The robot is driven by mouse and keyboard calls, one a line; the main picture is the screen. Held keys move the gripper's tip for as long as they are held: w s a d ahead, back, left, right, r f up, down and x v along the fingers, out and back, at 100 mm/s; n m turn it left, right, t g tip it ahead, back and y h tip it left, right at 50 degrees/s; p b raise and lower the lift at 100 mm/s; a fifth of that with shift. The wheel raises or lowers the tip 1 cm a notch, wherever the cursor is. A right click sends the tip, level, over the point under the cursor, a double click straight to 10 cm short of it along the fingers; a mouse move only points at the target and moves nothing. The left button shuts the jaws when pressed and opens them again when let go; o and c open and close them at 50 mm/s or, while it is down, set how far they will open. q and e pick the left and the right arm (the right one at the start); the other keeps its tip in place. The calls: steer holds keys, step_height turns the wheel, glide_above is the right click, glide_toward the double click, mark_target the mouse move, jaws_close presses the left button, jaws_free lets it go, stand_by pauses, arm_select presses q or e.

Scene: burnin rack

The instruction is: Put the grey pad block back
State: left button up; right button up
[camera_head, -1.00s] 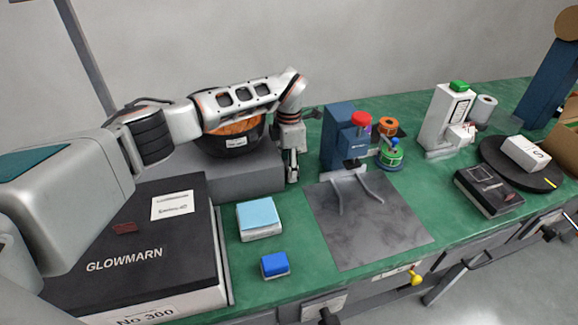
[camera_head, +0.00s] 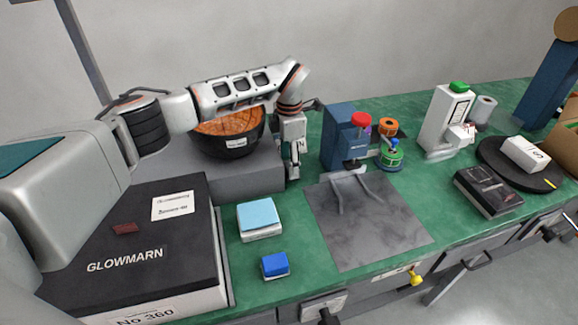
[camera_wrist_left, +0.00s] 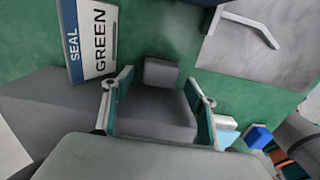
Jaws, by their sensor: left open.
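My left gripper (camera_head: 293,174) points down by the right end of the grey step in the head view. In the left wrist view its two fingers (camera_wrist_left: 160,103) are spread, with grey surfaces between and beyond them. A small dark grey block (camera_wrist_left: 160,72), which looks like the grey pad block, shows just beyond the finger gap against the green mat. I cannot tell whether it touches the larger grey surface nearer the fingers. It does not show clearly in the head view. My right gripper is not in view.
The grey step (camera_head: 235,178) carries a black bowl (camera_head: 228,144). A blue press (camera_head: 338,138) stands right of the gripper, behind a grey mat (camera_head: 370,225). A light-blue pad (camera_head: 258,214) and blue block (camera_head: 275,265) lie in front. A SEAL GREEN box (camera_wrist_left: 90,40) lies near the fingers.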

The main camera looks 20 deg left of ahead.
arm_select(q)
step_height(320, 180, up, 10)
steer(key=shift+f, duration=0.2)
steer(key=shift+f, duration=0.1)
stand_by(0.4)
